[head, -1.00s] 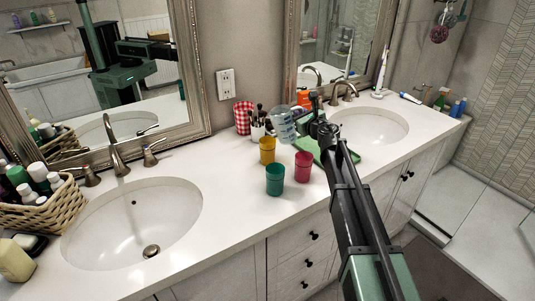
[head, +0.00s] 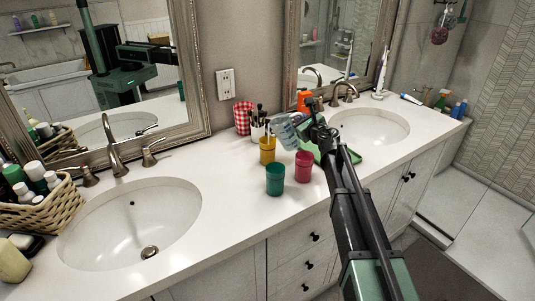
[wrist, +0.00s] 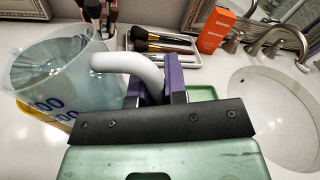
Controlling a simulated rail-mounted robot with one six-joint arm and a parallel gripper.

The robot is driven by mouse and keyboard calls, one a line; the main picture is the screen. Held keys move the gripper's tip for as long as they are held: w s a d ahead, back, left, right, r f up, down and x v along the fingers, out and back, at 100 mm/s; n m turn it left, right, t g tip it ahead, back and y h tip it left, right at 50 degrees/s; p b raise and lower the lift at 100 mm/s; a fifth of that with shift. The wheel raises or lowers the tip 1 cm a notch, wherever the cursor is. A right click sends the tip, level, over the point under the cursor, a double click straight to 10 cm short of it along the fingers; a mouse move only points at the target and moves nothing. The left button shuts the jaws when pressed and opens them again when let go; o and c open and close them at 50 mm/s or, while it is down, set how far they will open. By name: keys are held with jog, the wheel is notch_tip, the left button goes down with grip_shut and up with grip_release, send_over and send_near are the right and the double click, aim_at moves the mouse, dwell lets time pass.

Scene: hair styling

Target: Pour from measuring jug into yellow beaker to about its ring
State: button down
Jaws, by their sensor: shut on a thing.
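The clear measuring jug (head: 285,132) is tilted to the left, its mouth side above the yellow beaker (head: 267,151), which stands upright on the counter. My gripper (head: 310,128) is to the right of the jug. In the wrist view my gripper (wrist: 154,88) is shut on the white handle of the jug (wrist: 48,78), with blue numbers on its wall. Yellow of the beaker shows through and beside the jug there. The beaker's ring and inside level cannot be made out. A pale streak shows at the beaker's mouth; I cannot tell if it is liquid.
A green beaker (head: 275,180) and a red beaker (head: 303,167) stand in front of the yellow one. A brush cup (head: 258,130) and a red checked cup (head: 243,118) stand behind. An orange box (wrist: 215,30) and a brush tray (wrist: 160,45) are near the right sink (head: 370,127).

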jog(key=shift+f+n, duration=0.1)
jog(key=shift+n, duration=0.2)
jog(key=shift+n, duration=0.3)
jog(key=shift+n, duration=0.3)
dwell(0.3)
jog(key=shift+a+n+h+p, duration=0.1)
jog(key=shift+n+h+p, duration=0.2)
jog(key=shift+h+p, duration=0.1)
